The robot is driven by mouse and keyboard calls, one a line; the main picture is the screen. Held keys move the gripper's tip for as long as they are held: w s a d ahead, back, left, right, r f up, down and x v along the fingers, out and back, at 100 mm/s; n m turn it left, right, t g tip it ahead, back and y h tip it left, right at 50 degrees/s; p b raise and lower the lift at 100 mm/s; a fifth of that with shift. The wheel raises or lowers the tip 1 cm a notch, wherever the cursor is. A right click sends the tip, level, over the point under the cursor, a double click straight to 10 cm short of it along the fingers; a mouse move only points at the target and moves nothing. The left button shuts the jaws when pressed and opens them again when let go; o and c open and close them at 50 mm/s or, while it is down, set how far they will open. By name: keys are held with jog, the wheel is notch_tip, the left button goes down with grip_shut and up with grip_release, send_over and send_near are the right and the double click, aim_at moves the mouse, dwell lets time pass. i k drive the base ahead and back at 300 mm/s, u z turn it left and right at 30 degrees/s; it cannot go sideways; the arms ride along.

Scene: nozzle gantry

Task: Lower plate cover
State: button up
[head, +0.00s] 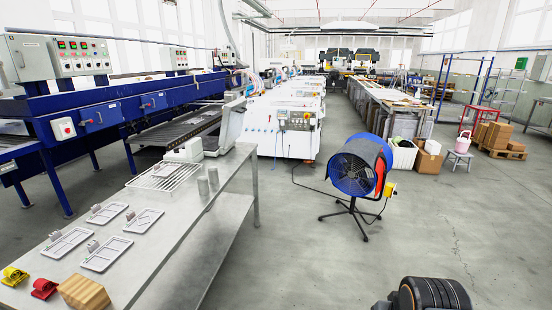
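I cannot pick out a plate cover or a nozzle gantry with certainty in the head view. The closest small machine is a white-grey unit (184,150) at the far end of the metal table, beside a wire rack (165,177). My gripper is not in view. A black rounded part with thin orange lines shows at the bottom right edge, and I cannot tell whether it is part of my arm.
The metal table (190,225) holds several pale trays, two grey cylinders (208,180), a yellow clip (14,276), a red clip (44,288) and a wooden block (84,292). A blue fan (355,170) stands on the floor ahead. The floor (300,255) between table and fan is clear.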

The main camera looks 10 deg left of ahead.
aim_at(233, 113)
jog(key=u, duration=0.6)
jog(key=i, duration=1.5)
jog(key=z, duration=0.25)
jog(key=i, duration=1.8)
jog(key=u, duration=0.4)
